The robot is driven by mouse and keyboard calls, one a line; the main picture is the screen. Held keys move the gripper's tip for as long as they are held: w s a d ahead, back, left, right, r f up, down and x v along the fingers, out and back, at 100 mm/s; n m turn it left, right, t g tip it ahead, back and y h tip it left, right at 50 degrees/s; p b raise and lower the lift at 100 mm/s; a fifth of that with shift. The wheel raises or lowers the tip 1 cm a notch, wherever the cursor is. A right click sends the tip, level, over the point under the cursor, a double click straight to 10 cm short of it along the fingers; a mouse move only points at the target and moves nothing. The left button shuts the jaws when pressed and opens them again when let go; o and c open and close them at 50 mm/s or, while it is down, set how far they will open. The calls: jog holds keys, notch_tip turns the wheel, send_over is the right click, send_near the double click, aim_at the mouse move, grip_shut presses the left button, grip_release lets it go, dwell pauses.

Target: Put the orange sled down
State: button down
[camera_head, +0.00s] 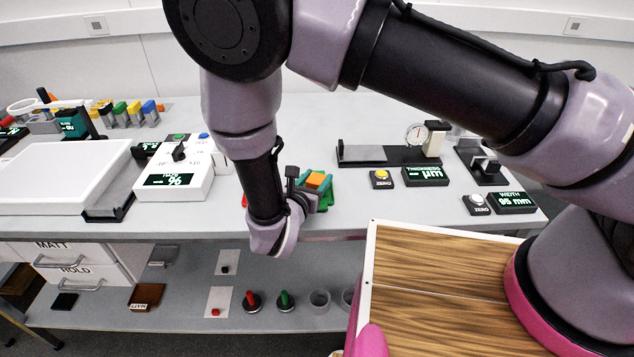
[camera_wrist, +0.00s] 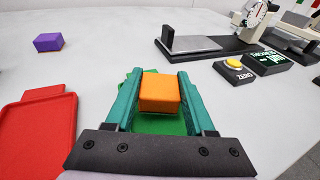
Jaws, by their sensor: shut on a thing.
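The orange sled (camera_wrist: 160,90) is a small orange block between the two teal fingers of my gripper (camera_wrist: 158,76) in the wrist view. My gripper is shut on it. A green tray or pad (camera_wrist: 158,125) shows below and behind the sled; I cannot tell whether the sled touches it. In the head view the orange sled (camera_head: 316,180) shows between the fingers of my gripper (camera_head: 318,186), over the front part of the bench, with green around it. My wrist hides part of this spot.
In the wrist view a red tray (camera_wrist: 35,135) lies at left and a purple block (camera_wrist: 48,42) stands farther back. A ZERO button box (camera_wrist: 233,70) and a dial gauge stand (camera_wrist: 190,45) are to the right.

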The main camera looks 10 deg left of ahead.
jog(key=shift+f, duration=0.6)
jog(key=shift+f, duration=0.1)
jog(key=shift+c, duration=1.3)
grip_release()
